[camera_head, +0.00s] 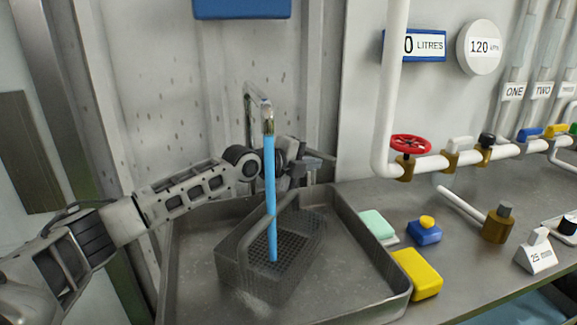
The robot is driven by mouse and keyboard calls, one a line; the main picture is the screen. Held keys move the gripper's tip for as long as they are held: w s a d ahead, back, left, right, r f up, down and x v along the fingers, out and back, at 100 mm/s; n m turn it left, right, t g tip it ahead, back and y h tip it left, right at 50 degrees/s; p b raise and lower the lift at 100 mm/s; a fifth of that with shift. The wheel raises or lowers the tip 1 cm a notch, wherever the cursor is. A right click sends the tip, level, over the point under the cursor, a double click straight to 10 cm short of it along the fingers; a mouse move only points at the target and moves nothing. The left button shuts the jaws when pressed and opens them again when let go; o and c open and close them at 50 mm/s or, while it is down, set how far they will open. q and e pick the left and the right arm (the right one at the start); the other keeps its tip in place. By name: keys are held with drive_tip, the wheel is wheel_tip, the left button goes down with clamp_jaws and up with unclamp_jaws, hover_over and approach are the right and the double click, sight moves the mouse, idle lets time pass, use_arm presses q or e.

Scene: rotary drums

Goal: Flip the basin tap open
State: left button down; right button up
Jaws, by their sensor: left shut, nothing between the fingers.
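The basin tap (266,116) is a chrome swan-neck spout at the back of the grey basin (190,300). A straight blue stream (269,190) runs from its mouth down into a dark mesh basket (240,285) with a raised handle, standing in the basin. My left arm reaches in from the left and passes behind the stream. My left gripper (318,162) is shut and empty, just right of the spout by the back wall. The tap's lever cannot be made out clearly around the gripper. My right gripper is out of view.
Right of the basin, the counter holds a pale green block (378,224), a blue block with a yellow knob (424,232) and a yellow block (417,274). Beyond them are a white pipe (390,100) with a red handwheel (411,144) and several valves.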

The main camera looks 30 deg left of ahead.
use_arm(q)
drive_tip(key=d+b+v, duration=0.1)
drive_tip(key=v, duration=1.1)
drive_tip(key=shift+s+d+f, duration=0.15)
drive_tip(key=shift+s+f, duration=0.05)
drive_tip(key=shift+s, duration=0.6)
